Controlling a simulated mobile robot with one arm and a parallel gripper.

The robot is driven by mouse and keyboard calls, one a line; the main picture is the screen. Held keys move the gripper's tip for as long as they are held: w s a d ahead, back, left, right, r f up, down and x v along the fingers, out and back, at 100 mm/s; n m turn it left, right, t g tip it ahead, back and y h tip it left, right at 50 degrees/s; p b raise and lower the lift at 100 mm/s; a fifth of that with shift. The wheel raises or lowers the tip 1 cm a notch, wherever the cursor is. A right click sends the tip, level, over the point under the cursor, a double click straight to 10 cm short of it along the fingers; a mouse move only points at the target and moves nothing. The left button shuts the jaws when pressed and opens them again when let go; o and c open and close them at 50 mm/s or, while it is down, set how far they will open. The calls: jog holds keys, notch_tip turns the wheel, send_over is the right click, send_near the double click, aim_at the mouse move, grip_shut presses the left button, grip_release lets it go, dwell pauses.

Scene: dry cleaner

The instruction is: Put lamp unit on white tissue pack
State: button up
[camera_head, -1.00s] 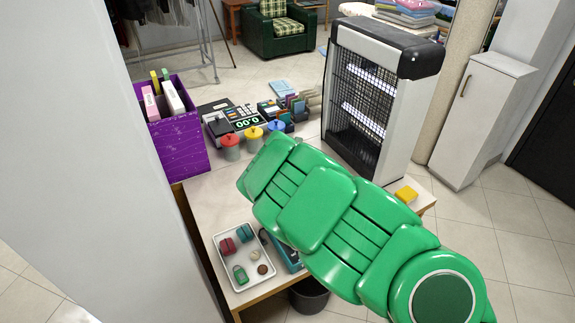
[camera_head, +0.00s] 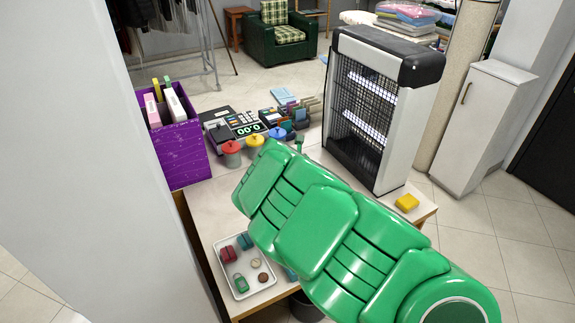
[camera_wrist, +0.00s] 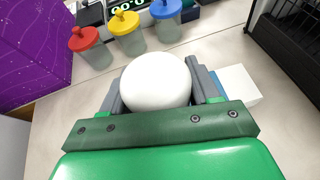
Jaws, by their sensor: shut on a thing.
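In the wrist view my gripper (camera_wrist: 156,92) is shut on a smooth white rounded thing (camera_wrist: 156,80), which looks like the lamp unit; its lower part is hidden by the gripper. Just right of the right finger, a small white box with a blue side (camera_wrist: 238,86) lies on the counter, partly hidden by the finger. It looks like the white tissue pack. I cannot tell how high the held thing is above the counter. In the head view my green arm hides the gripper tips, the held thing and the white box.
Jars with red, yellow and blue lids (camera_head: 254,145) stand beyond the gripper. A purple box (camera_head: 180,150) is at left, a tall caged light appliance (camera_head: 410,125) at right. A white tray (camera_head: 241,293) of small items and a yellow sponge (camera_head: 407,202) lie nearer the front.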

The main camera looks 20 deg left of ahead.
notch_tip(320, 180, up, 6)
jog(key=shift+f, duration=0.1)
jog(key=shift+d+r, duration=0.2)
jog(key=shift+r, duration=0.25)
jog(key=s+d+r+n+g+y, duration=0.3)
jog(key=s+d+n+g+y, duration=0.15)
jog(key=s+d, duration=0.45)
jog(key=shift+t+h, duration=0.35)
jog(key=shift+t, duration=0.1)
jog(key=shift+w+a+f, duration=0.95)
jog(key=shift+w+f, duration=0.75)
jog(key=shift+w, duration=0.45)
jog(key=shift+w+a+f, duration=0.9)
jog(key=shift+w+f, duration=0.8)
jog(key=shift+w, duration=0.45)
jog(key=shift+w+a+f, duration=0.95)
jog(key=shift+w+f, duration=0.75)
jog(key=shift+w, duration=0.45)
jog(key=shift+f, duration=1.35)
jog(key=shift+f, duration=0.1)
